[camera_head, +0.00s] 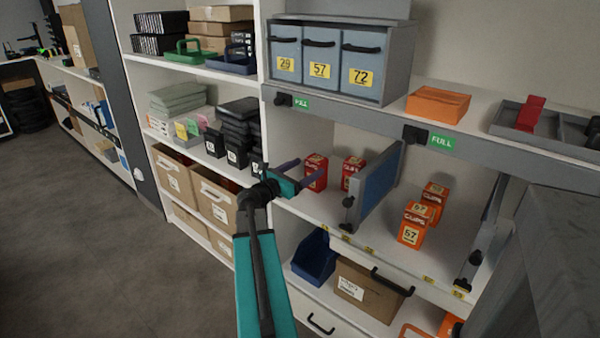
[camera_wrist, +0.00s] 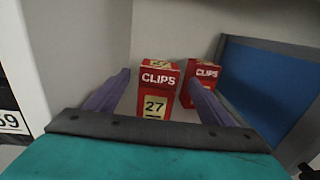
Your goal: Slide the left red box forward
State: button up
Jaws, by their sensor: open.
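Two red boxes marked CLIPS stand upright on the middle shelf. The left red box (camera_head: 316,172) also shows in the wrist view (camera_wrist: 157,90), with a yellow 27 label. The right red box (camera_head: 353,171) stands beside it in the wrist view (camera_wrist: 200,77), a small gap apart. My gripper (camera_head: 290,174) is open at the left red box. In the wrist view its purple fingers (camera_wrist: 160,95) lie on either side of that box, with space showing at the left. The right finger passes in front of the right red box. I cannot tell whether either finger touches a box.
A blue-faced grey divider (camera_head: 373,190) stands right of the red boxes. Orange boxes (camera_head: 413,224) stand beyond it. A white shelf upright (camera_wrist: 40,60) is close on the left. A blue bin (camera_head: 314,258) and a carton (camera_head: 366,288) sit on the shelf below.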

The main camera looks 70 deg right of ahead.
aim_at(323, 158)
jog(key=shift+x, duration=5.15)
jog(key=shift+c, duration=0.3)
jog(key=c, duration=1.2)
jog(key=shift+a, duration=0.2)
jog(key=shift+p+v, duration=0.4)
jog(key=shift+v, duration=4.2)
jog(key=shift+w, duration=0.15)
